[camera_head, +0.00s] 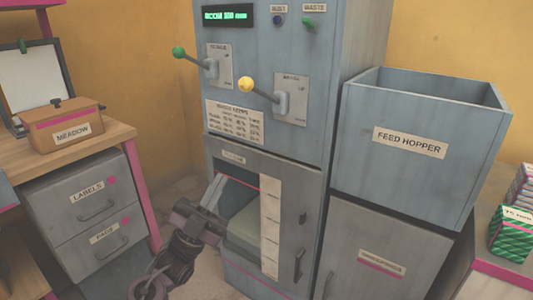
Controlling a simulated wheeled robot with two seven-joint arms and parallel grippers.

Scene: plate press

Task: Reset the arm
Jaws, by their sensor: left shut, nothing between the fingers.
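My left gripper (215,190) is shut and empty. It comes up from the bottom and its fingertips overlap the left edge of the dark opening in the lower part of the grey-blue press (290,165). I cannot tell whether they touch it. Above it, one lever has a green knob (178,52) and another has a yellow knob (246,84). Both levers stick out from the panel toward the left. My right gripper is not in view.
The blue-grey feed hopper (420,170) stands on a cabinet at the right. A wooden desk (110,135) with drawers and a box labelled MEADOW (62,125) is at the left. Green packs (512,235) lie at the far right. Bare floor shows between desk and press.

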